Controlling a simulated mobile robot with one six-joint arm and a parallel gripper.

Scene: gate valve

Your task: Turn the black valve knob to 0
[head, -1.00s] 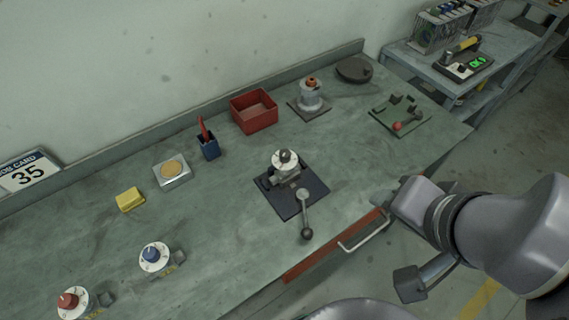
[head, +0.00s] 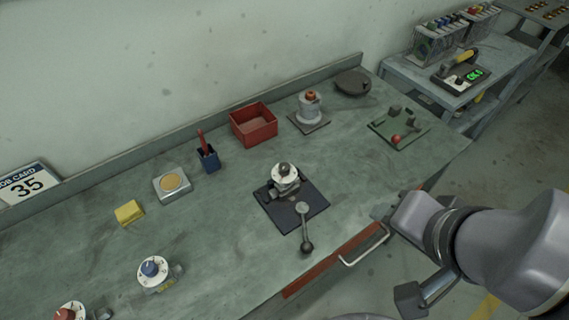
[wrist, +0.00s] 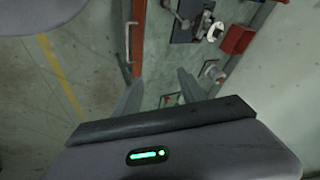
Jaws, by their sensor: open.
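The gate valve (head: 287,187) stands on a dark plate (head: 310,193) in the middle of the bench. It has a black knob (head: 284,168) on top of a white marked dial (head: 285,178); the marks are too small to read. A grey lever (head: 304,225) with a black ball end reaches from the plate toward the front edge. In the wrist view the valve's pale dial (wrist: 207,21) shows at the top. My gripper (wrist: 160,88) is open and empty, beyond the bench's front edge, well apart from the valve.
A red drawer front with a pale handle (head: 362,246) lies between my gripper and the valve. Blue (head: 151,267) and red (head: 66,315) knobs on white dials sit at left. Behind are a red bin (head: 254,125) and a blue cup (head: 208,158). Bench around the plate is clear.

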